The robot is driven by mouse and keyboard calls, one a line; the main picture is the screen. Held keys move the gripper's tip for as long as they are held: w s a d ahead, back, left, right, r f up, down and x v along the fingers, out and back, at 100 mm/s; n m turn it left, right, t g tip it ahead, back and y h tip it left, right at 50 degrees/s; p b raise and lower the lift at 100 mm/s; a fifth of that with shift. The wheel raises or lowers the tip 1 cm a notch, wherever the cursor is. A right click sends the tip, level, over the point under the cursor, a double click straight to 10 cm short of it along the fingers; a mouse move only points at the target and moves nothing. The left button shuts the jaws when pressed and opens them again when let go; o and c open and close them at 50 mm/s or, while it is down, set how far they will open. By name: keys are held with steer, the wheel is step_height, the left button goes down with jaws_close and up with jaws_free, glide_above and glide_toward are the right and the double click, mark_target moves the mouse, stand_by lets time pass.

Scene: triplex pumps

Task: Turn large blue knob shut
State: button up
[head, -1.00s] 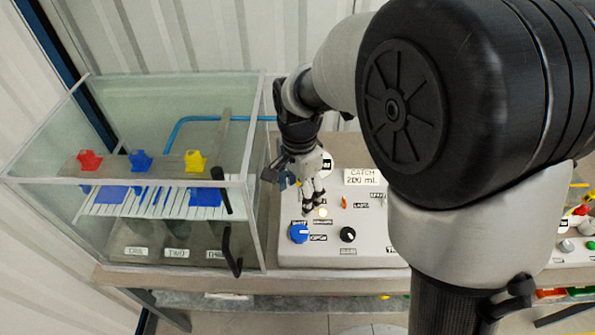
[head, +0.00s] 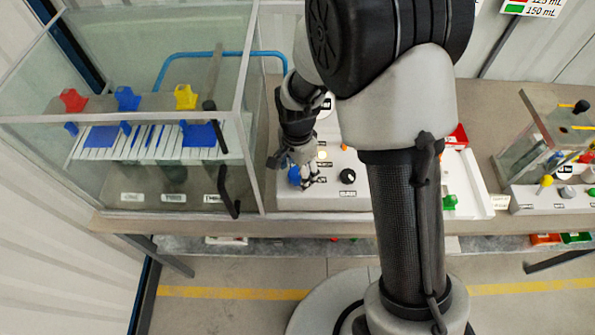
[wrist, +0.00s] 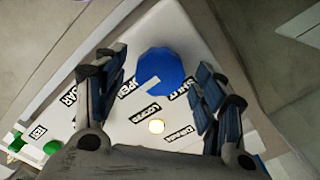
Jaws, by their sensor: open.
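The large blue knob (head: 295,176) sits at the left of the white control panel (head: 335,205). In the wrist view the blue knob (wrist: 160,72) shows whole, with a pale pointer mark on its lower left. My gripper (head: 305,182) is over the panel's left part and partly covers the knob in the head view. In the wrist view my gripper (wrist: 160,80) is open, with one finger on each side of the knob and gaps between. I cannot tell whether the fingertips are down at the knob's height.
A black knob (head: 348,176) and a lit round light (head: 322,156) are on the same panel. A glass tank (head: 250,150) with red, blue and yellow pieces stands close on the left. A second panel (head: 560,197) is at the right.

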steer(key=shift+f, duration=0.2)
steer(key=c, duration=1.1)
